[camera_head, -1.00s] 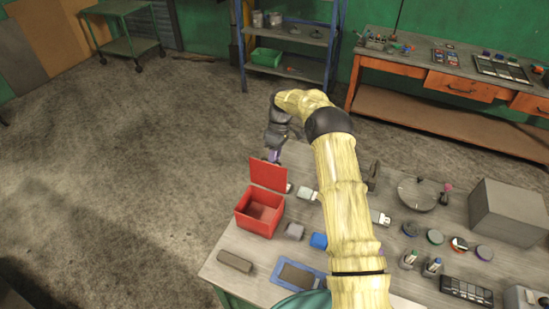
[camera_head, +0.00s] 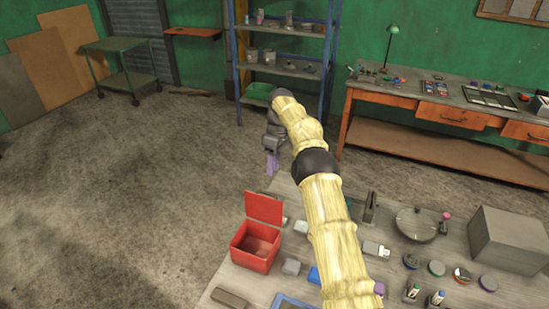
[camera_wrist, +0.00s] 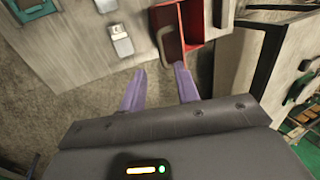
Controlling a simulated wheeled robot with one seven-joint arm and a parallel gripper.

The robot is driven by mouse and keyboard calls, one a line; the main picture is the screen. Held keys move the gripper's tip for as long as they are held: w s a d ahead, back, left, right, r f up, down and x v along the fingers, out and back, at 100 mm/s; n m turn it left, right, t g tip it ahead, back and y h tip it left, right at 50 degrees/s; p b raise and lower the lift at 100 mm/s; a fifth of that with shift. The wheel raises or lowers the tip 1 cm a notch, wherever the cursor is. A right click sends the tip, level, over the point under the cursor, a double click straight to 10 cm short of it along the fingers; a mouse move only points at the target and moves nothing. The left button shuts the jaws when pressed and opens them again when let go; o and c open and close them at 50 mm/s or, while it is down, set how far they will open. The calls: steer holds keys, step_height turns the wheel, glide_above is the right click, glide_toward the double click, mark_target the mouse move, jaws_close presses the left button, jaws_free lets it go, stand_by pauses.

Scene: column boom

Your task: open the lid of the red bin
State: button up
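The red bin (camera_head: 254,262) stands on the workbench with its inside showing. Its red lid (camera_head: 264,208) stands upright at the bin's far edge, so the bin is open. My gripper (camera_head: 272,164) is beyond and above the lid, with a visible gap between them, its purple fingers pointing down. In the wrist view the fingers of my gripper (camera_wrist: 160,86) are spread apart with nothing between them. The red bin (camera_wrist: 191,22) shows there at the top, beyond the fingertips.
The workbench (camera_head: 345,277) holds small grey and blue items, a round dial (camera_head: 421,224) and a large grey box (camera_head: 507,240). A blue-framed shelf (camera_head: 287,68) and an orange-drawer bench (camera_head: 443,108) stand behind. The floor at left is clear.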

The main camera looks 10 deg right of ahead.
steer(key=shift+p+v, duration=0.6)
steer(key=shift+v, duration=0.5)
steer(key=c, duration=0.7)
steer(key=m, duration=0.1)
steer(key=m+b, duration=0.1)
steer(key=shift+w+a+f+m+t, duration=0.2)
steer(key=shift+w+f+m+t, duration=0.1)
steer(key=shift+m, duration=0.1)
steer(key=shift+s+d+f+m+t+h+b, duration=0.15)
steer(key=shift+m+t+h+b, duration=0.6)
steer(key=shift+m, duration=1.75)
steer(key=shift+w+a+f+m+t+h+b, duration=0.1)
steer(key=shift+m+t+b, duration=0.35)
steer(key=shift+m+b, duration=1.45)
steer(key=shift+s+d+f+m+t+h+b, duration=0.15)
steer(key=shift+m+t+h+b, duration=0.35)
steer(key=shift+m, duration=2.6)
